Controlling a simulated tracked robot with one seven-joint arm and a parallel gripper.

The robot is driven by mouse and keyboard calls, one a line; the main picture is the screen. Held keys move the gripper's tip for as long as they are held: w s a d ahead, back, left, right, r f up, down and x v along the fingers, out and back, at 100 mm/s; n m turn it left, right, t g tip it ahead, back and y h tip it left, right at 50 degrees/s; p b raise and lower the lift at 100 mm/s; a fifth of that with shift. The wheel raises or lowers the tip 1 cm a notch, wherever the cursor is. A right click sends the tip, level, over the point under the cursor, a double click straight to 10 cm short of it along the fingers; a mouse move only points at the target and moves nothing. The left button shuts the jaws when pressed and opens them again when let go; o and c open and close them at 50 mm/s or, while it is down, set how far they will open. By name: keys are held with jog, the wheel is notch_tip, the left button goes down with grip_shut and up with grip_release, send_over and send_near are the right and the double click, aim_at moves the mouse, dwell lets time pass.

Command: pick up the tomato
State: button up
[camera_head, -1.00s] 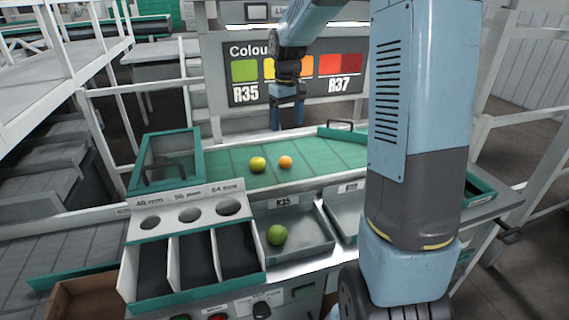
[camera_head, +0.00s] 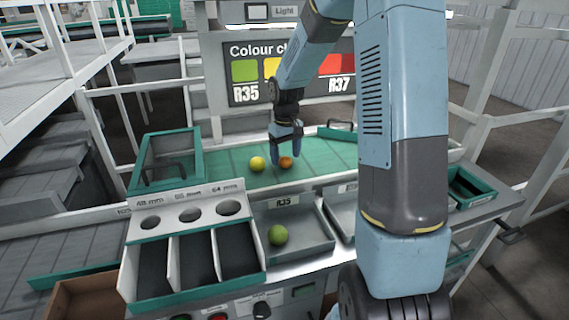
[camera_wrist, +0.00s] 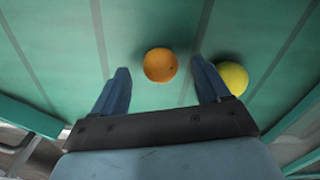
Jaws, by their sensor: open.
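An orange tomato (camera_head: 286,162) lies on the green belt (camera_head: 335,150), with a yellow tomato (camera_head: 257,164) just to its left. My gripper (camera_head: 285,160) is open and stands over the orange tomato, partly covering it. In the wrist view the orange tomato (camera_wrist: 160,65) shows between and just beyond the fingertips of my gripper (camera_wrist: 161,80), apart from both. There the yellow tomato (camera_wrist: 232,78) sits beside the right finger, which partly covers it. A green tomato (camera_head: 278,235) lies in the grey R35 tray (camera_head: 312,240).
A sizing box (camera_head: 190,198) with three holes and three compartments stands at the front left. A green-framed bin (camera_head: 150,165) stands left of the belt. A colour chart board (camera_head: 240,95) rises behind. Another tray (camera_head: 343,218) lies right of R35.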

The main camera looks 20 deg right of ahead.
jog(key=shift+f, duration=1.1)
jog(key=shift+c, duration=0.3)
jog(key=c, duration=0.8)
